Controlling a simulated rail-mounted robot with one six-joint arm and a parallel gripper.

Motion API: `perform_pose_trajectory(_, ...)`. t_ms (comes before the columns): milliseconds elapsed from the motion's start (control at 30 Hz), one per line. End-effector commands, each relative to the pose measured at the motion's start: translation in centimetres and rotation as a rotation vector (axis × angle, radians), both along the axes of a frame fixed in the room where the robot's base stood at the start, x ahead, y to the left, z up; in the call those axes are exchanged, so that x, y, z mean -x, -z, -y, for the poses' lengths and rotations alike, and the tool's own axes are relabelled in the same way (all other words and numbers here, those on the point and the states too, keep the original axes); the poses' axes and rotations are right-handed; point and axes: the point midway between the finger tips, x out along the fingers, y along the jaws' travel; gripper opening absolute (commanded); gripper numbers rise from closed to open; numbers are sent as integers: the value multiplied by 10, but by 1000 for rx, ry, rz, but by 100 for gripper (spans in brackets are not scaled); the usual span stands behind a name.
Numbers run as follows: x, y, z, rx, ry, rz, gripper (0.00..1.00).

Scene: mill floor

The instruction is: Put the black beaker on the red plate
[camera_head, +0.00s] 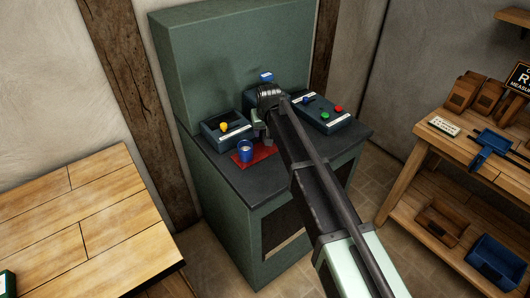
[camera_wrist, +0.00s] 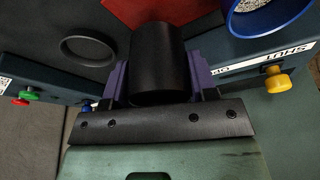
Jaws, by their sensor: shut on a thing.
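The black beaker (camera_wrist: 158,62) is between the purple fingers of my gripper (camera_wrist: 158,85) in the wrist view, and the gripper is shut on it. In the head view my gripper (camera_head: 262,126) is over the dark worktop, and my arm hides the beaker or leaves it too dark to make out. The red plate (camera_head: 264,153) lies on the worktop near its front edge, just in front of my gripper. It also shows at the top of the wrist view (camera_wrist: 160,10), beyond the beaker.
A blue cup (camera_head: 245,150) stands at or on the plate's left part. A box with a yellow knob (camera_head: 224,127) is at left, a button box (camera_head: 326,113) at right. A black ring (camera_wrist: 88,50) lies left of the beaker in the wrist view.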

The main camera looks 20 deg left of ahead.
Motion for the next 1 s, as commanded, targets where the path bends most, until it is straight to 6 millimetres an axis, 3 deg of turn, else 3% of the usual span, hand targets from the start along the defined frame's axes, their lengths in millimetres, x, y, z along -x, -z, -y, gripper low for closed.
perform_pose_trajectory(133, 0, 7, 0, 0, 0, 0, 26)
perform_pose_trajectory(300, 0, 44, 0, 0, 0, 0, 26)
perform_pose_trajectory(700, 0, 46, 0, 0, 0, 0, 26)
perform_pose_trajectory(733, 0, 45, 0, 0, 0, 0, 56)
perform_pose_trajectory(867, 0, 44, 0, 0, 0, 0, 76)
perform_pose_trajectory(1000, 0, 44, 0, 0, 0, 0, 78)
